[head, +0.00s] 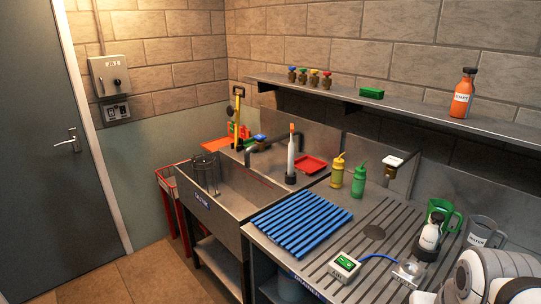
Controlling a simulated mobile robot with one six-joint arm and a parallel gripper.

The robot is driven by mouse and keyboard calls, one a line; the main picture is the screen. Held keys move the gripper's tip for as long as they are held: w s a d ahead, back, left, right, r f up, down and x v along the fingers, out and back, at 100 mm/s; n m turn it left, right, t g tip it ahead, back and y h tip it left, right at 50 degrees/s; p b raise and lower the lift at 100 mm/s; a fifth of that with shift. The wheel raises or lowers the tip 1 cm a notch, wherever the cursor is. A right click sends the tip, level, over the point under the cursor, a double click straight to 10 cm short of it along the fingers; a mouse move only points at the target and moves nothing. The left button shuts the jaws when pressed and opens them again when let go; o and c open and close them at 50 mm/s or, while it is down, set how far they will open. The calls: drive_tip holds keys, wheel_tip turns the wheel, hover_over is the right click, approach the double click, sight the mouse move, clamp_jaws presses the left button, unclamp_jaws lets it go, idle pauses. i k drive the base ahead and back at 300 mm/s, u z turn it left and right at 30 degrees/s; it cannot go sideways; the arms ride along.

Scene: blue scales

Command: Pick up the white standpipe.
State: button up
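The white standpipe (291,158) is a slim upright tube with an orange tip and a dark base. It stands near the right end of the steel sink (222,183), by the back. Whether its base is on the sink's rim or inside the basin is hard to tell. Nothing is touching it from my arm. White and grey parts of my own arm show at the bottom right corner. My gripper is not visible.
A blue slatted mat (301,222), yellow bottle (337,171) and green bottle (359,178) stand nearer the right. A shelf (400,104) runs above.

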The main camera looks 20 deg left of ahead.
sight(292, 144)
drive_tip(key=u, duration=2.55)
drive_tip(key=i, duration=2.55)
drive_tip(key=z, duration=2.85)
